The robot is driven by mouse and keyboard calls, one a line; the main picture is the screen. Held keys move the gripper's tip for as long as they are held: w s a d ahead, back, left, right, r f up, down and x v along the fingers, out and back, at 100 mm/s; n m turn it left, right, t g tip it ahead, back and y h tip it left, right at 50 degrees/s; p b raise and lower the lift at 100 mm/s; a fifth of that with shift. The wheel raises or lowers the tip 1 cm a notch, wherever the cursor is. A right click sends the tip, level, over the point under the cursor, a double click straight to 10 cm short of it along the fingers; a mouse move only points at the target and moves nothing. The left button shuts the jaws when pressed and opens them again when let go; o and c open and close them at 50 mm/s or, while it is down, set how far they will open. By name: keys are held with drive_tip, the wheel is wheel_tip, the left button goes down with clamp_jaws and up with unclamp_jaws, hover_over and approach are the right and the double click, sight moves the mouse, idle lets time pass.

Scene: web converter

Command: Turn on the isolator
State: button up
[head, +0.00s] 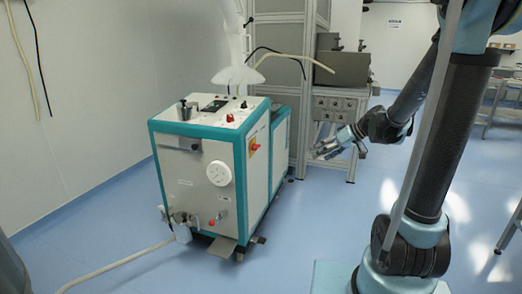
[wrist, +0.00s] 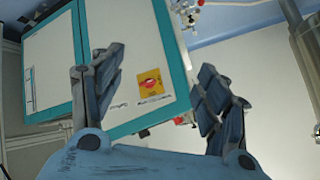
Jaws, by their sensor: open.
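The isolator (head: 254,147) is a small red switch on a yellow plate, on the right side panel of a white machine (head: 195,165) with teal edges. In the wrist view the isolator (wrist: 151,81) shows as a yellow square with a red oval knob, tilted, between my fingers. The knob's exact setting is too small to read. My gripper (head: 326,149) is open and empty, to the right of the machine and apart from it. In the wrist view both fingers of my gripper (wrist: 162,62) are spread on either side of the isolator.
A grey metal frame (head: 299,90) and a drawer cabinet (head: 335,108) stand behind the machine. A white hose (head: 120,262) runs along the floor at left. Blue floor (head: 310,225) is clear between the machine and my arm.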

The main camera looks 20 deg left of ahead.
drive_tip(key=w+a+f+n+y, duration=0.2)
drive_tip(key=w+a+n+y, duration=0.2)
drive_tip(key=w+a, duration=0.45)
drive_tip(key=n+y, duration=0.4)
approach(259, 147)
drive_tip(key=shift+g+y, duration=0.3)
drive_tip(key=shift+g, duration=0.1)
drive_tip(key=a, duration=0.6)
drive_tip(key=w+a, duration=0.1)
drive_tip(key=a, duration=0.2)
drive_tip(key=shift+a+f, duration=0.1)
drive_tip(key=c, duration=1.1)
